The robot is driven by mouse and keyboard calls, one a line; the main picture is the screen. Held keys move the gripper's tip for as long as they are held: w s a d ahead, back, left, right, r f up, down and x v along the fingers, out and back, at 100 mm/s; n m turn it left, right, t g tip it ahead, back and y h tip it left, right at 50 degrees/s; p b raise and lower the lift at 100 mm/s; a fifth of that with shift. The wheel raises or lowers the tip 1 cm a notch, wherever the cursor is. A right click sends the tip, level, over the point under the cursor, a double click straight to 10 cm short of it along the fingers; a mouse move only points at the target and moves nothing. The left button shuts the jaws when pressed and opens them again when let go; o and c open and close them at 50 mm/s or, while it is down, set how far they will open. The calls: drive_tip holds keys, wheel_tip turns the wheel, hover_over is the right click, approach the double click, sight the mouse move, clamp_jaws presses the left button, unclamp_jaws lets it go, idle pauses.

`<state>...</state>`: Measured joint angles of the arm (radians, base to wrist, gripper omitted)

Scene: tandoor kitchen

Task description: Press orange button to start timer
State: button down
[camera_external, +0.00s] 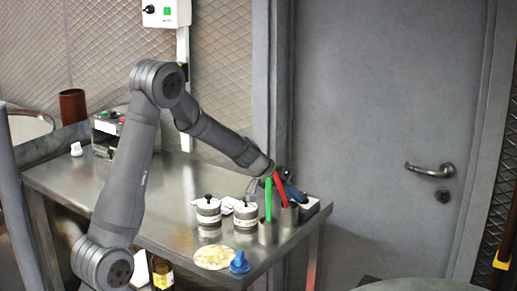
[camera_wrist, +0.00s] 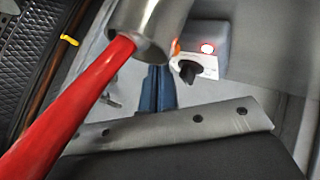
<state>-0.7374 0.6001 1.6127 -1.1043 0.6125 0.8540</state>
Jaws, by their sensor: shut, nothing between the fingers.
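The timer is a grey box (camera_wrist: 212,40) in the upper right of the wrist view, with a lit red-white round light (camera_wrist: 208,48) and a black knob (camera_wrist: 188,70) on a pale panel. A small orange part (camera_wrist: 175,47), apparently the orange button, shows at the panel's left edge, partly hidden by a metal cup. In the external view the box (camera_external: 312,208) sits at the table's right corner. My gripper (camera_wrist: 157,70) has blue fingers, shut and empty, pointing toward the box just left of the knob. Whether it touches the button cannot be seen. In the external view my gripper (camera_external: 291,191) is partly behind the handles.
A red handle (camera_wrist: 75,95) and metal cup (camera_wrist: 150,25) stand close to my gripper. In the external view, a green handle (camera_external: 268,198), two lidded canisters (camera_external: 208,211) (camera_external: 246,216), flatbread (camera_external: 214,257) and a blue object (camera_external: 239,262) are on the steel table (camera_external: 165,205).

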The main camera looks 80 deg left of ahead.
drive_tip(key=shift+r, duration=0.35)
drive_tip(key=shift+r, duration=2.4)
drive_tip(key=shift+f, duration=0.15)
drive_tip(key=shift+r, duration=2.05)
drive_tip(key=shift+f, duration=0.1)
